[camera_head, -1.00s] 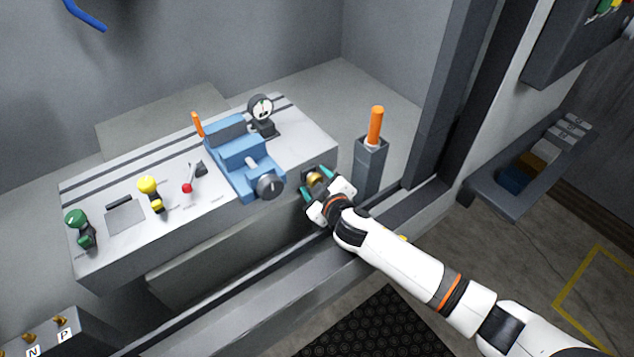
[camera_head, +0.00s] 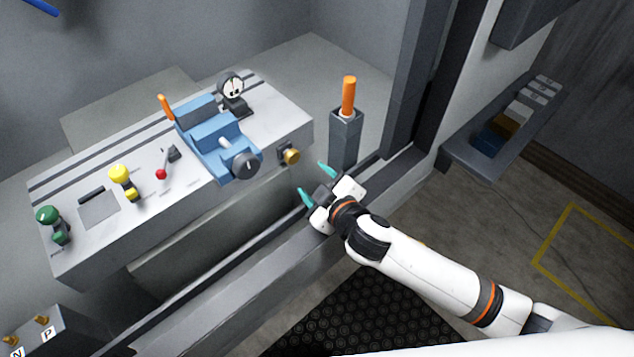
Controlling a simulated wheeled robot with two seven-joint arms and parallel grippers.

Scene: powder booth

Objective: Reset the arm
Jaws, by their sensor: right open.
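My right gripper (camera_head: 316,184) comes in from the lower right on a white arm. Its two teal fingertips are spread apart with nothing between them. It hangs over the booth's front sill, in front of and below the brass knob (camera_head: 290,155) on the front face of the grey bench (camera_head: 216,194). The gripper and the knob are apart. My left gripper does not show.
A blue vise (camera_head: 215,140), a dial gauge (camera_head: 232,90), and green, yellow and red-tipped levers stand on the bench. An orange-handled tool (camera_head: 349,95) stands in a grey post holder (camera_head: 346,137). A dark booth frame post (camera_head: 428,70) and shelf (camera_head: 480,165) are at right.

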